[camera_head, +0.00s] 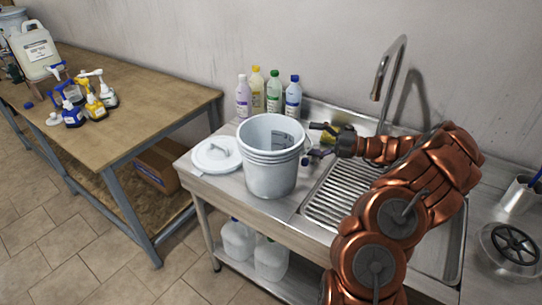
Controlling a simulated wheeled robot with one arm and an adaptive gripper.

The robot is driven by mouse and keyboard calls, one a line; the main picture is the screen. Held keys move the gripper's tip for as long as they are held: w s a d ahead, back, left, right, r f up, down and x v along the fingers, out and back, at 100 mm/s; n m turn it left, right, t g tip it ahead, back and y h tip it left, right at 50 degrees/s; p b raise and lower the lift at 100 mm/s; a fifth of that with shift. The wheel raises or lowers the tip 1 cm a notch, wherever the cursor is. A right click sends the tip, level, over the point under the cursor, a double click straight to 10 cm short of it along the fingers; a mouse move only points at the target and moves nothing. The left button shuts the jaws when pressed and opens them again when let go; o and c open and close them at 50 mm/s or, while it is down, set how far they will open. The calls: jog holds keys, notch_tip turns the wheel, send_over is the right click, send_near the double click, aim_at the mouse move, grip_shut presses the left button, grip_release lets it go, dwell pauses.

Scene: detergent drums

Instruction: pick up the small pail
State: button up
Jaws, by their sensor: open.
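A small pale grey-white pail (270,167) stands upright and without its lid on the left part of the metal sink counter. A white round lid with a raised handle (216,154) lies on the counter just left of it. My gripper (316,141) is at the end of my copper-coloured arm, close to the right side of the pail's rim. Its dark fingers point left and are open. I cannot tell whether a finger touches the pail.
Several bottles (273,93) stand behind the pail against the wall. A tall curved faucet (389,75) rises behind the ribbed drainboard (326,205). A wooden table (122,128) with spray and pump bottles is at left. White jugs (271,259) sit on the lower shelf.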

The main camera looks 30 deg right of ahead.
jog(key=shift+x, duration=0.9)
jog(key=shift+c, duration=0.3)
